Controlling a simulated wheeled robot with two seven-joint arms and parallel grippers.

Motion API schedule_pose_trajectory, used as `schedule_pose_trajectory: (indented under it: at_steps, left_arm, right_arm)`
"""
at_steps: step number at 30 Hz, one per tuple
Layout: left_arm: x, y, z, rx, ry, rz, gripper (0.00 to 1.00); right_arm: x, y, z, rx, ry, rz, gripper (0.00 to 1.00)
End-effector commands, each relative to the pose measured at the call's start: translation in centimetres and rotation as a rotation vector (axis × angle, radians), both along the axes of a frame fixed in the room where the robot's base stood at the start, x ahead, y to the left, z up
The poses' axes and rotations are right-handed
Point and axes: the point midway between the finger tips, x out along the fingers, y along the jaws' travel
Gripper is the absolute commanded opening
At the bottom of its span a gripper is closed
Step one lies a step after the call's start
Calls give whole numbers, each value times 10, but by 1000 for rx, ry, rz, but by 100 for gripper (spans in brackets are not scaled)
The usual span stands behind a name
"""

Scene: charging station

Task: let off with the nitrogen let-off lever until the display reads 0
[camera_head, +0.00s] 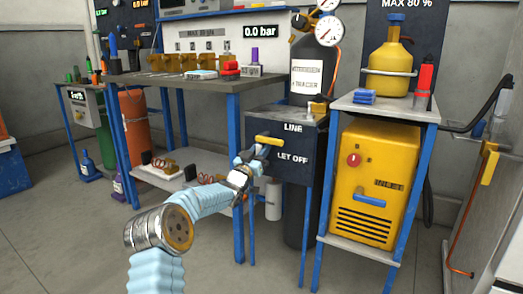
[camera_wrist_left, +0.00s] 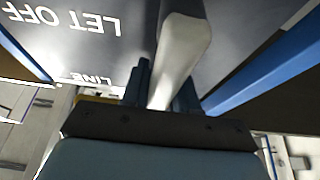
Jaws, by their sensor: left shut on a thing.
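The dark panel box (camera_head: 284,178) carries the words LINE and LET OFF. My left gripper (camera_head: 258,154) is shut on the lever at the box's front. In the left wrist view, a pale bar (camera_wrist_left: 180,55), apparently the same lever, runs between the dark fingers (camera_wrist_left: 165,90); the fingers partly hide it. The display (camera_head: 261,31) above the bench reads 0.0 bar. The black nitrogen cylinder (camera_head: 313,75) with gauges (camera_head: 327,30) stands behind the box. My right gripper is out of view.
A yellow machine (camera_head: 375,182) sits in a blue-legged stand to the right, with a yellow bottle (camera_head: 390,57) on top. The workbench (camera_head: 200,82) with brass valves is behind my left arm. A lower shelf (camera_head: 165,180) holds coils. The floor in front is clear.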

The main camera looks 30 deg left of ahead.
Motion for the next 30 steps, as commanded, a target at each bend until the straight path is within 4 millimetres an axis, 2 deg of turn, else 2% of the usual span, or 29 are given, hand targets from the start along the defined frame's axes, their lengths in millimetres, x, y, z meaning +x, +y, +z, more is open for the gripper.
schedule_pose_trajectory:
  at_steps: [2, 3, 7, 16, 20, 23, 30]
  left_arm:
    - [0, 1, 0, -5, 1, 1, 0]
    - [0, 1, 0, -5, 1, 1, 31]
    - [0, 1, 0, -4, 0, 2, 49]
    - [-1, 1, 0, -1, 0, 1, 49]
    - [-12, 2, -6, -2, 2, 0, 49]
    - [-29, 2, -12, -2, 2, 1, 49]
    - [-84, 3, -35, -3, 4, 2, 49]
  right_arm:
    - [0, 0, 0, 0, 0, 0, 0]
    - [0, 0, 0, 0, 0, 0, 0]
    - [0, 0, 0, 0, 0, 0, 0]
    - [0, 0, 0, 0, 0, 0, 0]
    - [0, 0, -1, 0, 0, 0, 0]
    - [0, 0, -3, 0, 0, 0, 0]
    - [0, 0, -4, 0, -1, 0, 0]
